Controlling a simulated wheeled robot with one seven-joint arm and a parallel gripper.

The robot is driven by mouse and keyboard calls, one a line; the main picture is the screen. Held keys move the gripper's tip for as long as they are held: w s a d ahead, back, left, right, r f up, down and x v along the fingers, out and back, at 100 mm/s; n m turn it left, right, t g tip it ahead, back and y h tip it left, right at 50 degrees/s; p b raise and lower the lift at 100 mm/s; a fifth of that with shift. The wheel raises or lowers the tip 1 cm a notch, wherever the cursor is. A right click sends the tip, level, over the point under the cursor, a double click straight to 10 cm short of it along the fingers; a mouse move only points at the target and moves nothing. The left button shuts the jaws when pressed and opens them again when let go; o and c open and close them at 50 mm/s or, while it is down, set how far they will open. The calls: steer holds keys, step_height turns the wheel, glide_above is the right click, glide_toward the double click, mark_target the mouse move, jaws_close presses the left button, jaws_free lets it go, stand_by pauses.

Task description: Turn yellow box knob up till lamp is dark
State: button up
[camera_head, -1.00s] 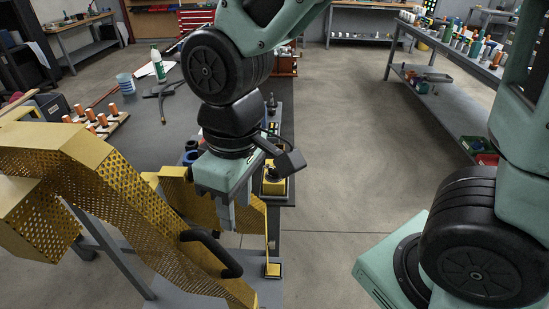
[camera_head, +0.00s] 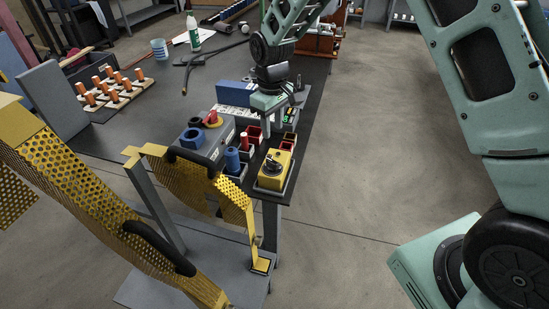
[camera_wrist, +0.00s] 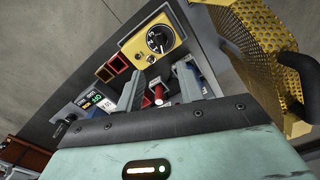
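The yellow box (camera_head: 283,180) sits at the near right corner of the dark bench, with a black knob (camera_head: 272,166) on its top. In the wrist view the yellow box (camera_wrist: 140,50) is at upper middle, and its knob (camera_wrist: 158,41) is a dark dial with pale scale marks. My gripper (camera_head: 266,121) hangs above the bench, behind the yellow box and apart from it. In the wrist view my gripper (camera_wrist: 161,82) has its two fingers apart, with nothing held between them. I cannot make out a lamp or whether one is lit.
A grey box with a red knob (camera_head: 211,119), a blue cylinder (camera_head: 232,159) and small red bins (camera_head: 289,141) crowd beside the yellow box. A yellow perforated guard (camera_head: 185,184) with black handles stands at the near left. A display (camera_wrist: 97,98) shows green digits.

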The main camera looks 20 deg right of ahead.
mark_target(272, 161)
step_height(272, 161, down, 13)
steer(key=shift+a+r, duration=0.1)
steer(key=shift+c, duration=0.4)
jaws_close()
